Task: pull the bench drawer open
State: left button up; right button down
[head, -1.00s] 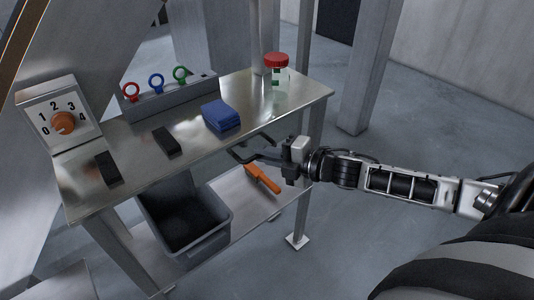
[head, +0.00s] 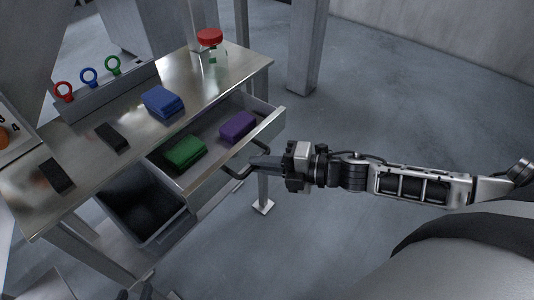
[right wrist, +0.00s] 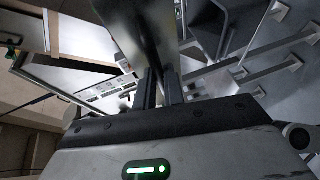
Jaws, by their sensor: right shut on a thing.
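The bench drawer (head: 270,124) is pulled well out from under the metal bench top (head: 190,85). A green block (head: 184,151) and a purple block (head: 238,126) lie inside it. My right gripper (head: 257,167) is shut on the dark drawer handle (head: 236,173) in front of the drawer. Its fingers (right wrist: 160,90) also show close together in the right wrist view, where the grip itself is hard to make out. Dark tips that look like my left gripper (head: 147,292) show at the bottom edge of the head view, mostly cut off.
A grey bin (head: 150,215) is below. The floor to the right is clear.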

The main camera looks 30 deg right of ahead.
jog(key=shift+d, duration=0.1)
jog(key=c, duration=1.5)
grip_release()
jog(key=shift+s, duration=0.1)
jog(key=p+v, duration=0.2)
jog(key=v, duration=1.4)
jog(key=shift+r, duration=0.15)
